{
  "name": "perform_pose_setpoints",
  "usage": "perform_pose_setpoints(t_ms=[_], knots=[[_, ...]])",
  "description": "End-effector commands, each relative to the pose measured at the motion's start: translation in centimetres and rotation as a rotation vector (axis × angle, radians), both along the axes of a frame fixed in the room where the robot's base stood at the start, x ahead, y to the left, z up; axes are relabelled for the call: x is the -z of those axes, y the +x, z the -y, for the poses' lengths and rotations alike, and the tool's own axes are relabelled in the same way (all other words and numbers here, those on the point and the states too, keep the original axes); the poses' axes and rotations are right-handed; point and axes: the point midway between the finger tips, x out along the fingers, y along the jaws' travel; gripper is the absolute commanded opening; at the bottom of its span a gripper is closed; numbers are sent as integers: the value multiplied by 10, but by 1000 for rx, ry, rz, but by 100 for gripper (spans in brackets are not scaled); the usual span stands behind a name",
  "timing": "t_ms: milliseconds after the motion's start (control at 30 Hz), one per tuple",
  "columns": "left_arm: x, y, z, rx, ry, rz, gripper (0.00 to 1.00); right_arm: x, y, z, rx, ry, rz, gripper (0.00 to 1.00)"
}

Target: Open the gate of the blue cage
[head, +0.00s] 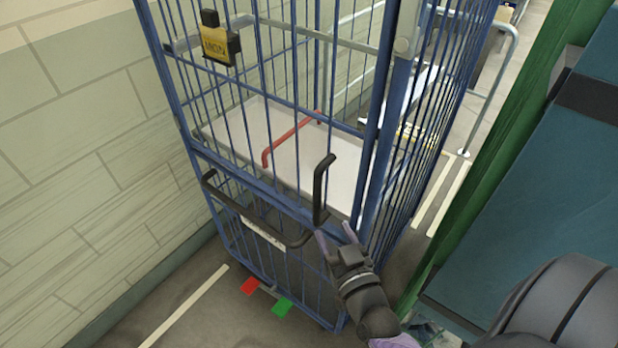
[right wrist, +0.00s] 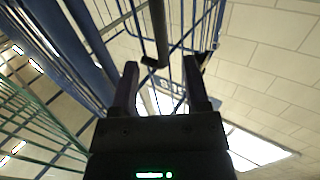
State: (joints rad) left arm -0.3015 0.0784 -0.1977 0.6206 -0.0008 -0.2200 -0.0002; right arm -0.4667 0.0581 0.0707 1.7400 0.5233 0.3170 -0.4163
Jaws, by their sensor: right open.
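The blue cage (head: 367,210) stands upright in the middle of the head view, with a barred gate (head: 262,178) on its front. The gate lies in line with the front of the cage. A black upright handle (head: 319,188) sits near the gate's right edge; it also shows in the right wrist view (right wrist: 158,32). My right gripper (head: 336,235) is open and empty, just below this handle. In the right wrist view the handle's end lies in the gap between the fingertips (right wrist: 162,72); I cannot tell whether they touch. My left gripper is out of view.
A long black bar (head: 262,226) crosses the cage's lower front. Red (head: 250,286) and green (head: 282,306) tabs sit near the floor. A block wall (head: 80,150) is close on the left. A green-framed teal structure (head: 545,190) stands on the right.

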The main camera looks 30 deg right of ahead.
Motion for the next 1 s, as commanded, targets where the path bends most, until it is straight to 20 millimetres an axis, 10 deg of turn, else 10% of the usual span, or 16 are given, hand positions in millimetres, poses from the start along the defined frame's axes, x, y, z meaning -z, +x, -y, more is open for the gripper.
perform_pose_setpoints(t_ms=[400, 833, 1000], knots=[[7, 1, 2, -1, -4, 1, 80, -2, 81, 17, 4, -3, 15, 60], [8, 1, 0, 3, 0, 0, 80, -2, 97, 20, 2, -1, 11, 60], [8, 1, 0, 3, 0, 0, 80, -2, 97, 20, 2, -1, 11, 26]])
